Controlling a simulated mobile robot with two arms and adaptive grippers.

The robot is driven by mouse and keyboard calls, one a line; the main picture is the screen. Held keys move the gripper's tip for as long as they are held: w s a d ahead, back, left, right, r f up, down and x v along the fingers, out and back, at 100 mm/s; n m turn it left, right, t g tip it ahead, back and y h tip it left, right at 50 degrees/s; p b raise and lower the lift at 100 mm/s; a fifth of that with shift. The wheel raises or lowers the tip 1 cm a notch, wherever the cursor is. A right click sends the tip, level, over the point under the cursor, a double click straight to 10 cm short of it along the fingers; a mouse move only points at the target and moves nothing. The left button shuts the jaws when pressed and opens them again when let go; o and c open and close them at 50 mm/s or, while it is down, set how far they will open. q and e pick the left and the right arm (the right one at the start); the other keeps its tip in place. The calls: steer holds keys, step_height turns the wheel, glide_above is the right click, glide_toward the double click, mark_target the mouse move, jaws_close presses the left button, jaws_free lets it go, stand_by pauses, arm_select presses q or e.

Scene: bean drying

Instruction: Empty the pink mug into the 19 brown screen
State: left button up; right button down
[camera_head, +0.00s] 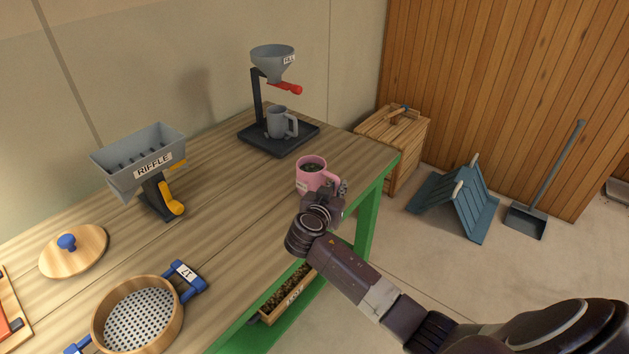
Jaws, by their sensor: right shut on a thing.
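The pink mug (309,178) is upright at the right part of the workbench, with dark contents showing inside. My right gripper (338,188) is shut on the pink mug at its handle side. I cannot tell whether the mug's base touches the bench. A round sieve with a wooden rim (174,320) and blue handles, marked 17, lies at the front left. I see no screen marked 19. My left gripper is not in view.
A grey riffle box (130,178), a wooden lid (88,262) with a blue knob, and a funnel stand (257,100) over a grey mug (277,124) stand on the workbench (225,228). The bench's middle is clear. A labelled tray (284,300) of beans sits below its edge.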

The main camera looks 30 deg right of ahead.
steer(key=shift+r, duration=0.15)
steer(key=shift+r+p, duration=1.65)
steer(key=shift+r, duration=0.8)
